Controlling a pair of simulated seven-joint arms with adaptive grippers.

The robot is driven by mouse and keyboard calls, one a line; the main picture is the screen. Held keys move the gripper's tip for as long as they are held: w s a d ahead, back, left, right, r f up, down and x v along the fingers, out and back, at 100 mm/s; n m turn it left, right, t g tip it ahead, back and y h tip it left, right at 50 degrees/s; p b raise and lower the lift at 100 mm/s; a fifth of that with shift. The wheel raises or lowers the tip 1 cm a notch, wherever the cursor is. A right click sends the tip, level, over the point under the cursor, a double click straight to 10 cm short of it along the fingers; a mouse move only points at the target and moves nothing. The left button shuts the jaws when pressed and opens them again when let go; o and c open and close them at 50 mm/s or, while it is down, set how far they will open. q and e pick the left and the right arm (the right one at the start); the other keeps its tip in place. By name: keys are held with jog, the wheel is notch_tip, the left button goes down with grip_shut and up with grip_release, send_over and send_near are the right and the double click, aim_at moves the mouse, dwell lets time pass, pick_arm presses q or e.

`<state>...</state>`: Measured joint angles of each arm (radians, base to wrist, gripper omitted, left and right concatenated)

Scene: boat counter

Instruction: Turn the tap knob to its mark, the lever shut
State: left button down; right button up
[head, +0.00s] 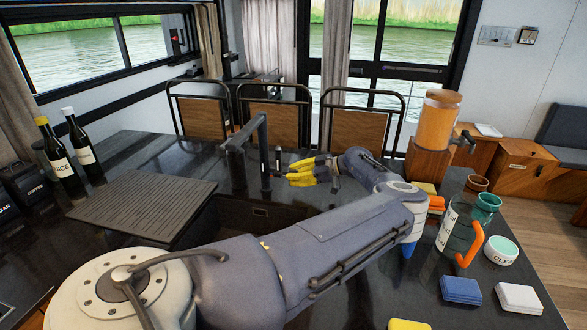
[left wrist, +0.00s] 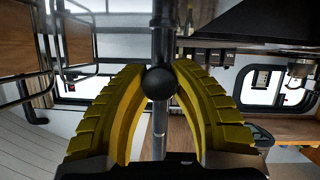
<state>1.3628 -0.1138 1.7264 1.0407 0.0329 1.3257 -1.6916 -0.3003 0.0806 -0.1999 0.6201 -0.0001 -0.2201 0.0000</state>
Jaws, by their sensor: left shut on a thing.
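The black tap (head: 265,150) stands at the sink, with a tall post and a bent spout. A small dark upright lever (head: 278,158) shows just right of it. My left gripper (head: 290,172) has yellow fingers and reaches this lever from the right. In the left wrist view, a round black tap knob (left wrist: 160,83) on a dark post lies between the tips of my left gripper (left wrist: 160,72), which is shut on it. No mark for the knob can be made out. My right gripper is not in view.
A ribbed drainboard (head: 145,207) lies left of the sink (head: 250,215). Two bottles (head: 60,160) stand far left. Chairs (head: 275,125) line the back. At right are an orange dispenser (head: 440,120), a glass jug (head: 457,228), a white bowl (head: 501,251) and sponges (head: 461,290).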

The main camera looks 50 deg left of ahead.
pick_arm(q)
jog(key=shift+f, duration=0.1)
jog(key=n+t+y, duration=0.1)
jog(key=n, duration=0.1)
jog(key=shift+s+n, duration=0.1)
jog(key=shift+n, duration=0.2)
jog(key=shift+n+t+y, duration=0.7)
jog(key=shift+n+y, duration=0.1)
jog(key=shift+n, duration=0.3)
jog(key=c, duration=1)
grip_release()
jog(key=v, duration=1.2)
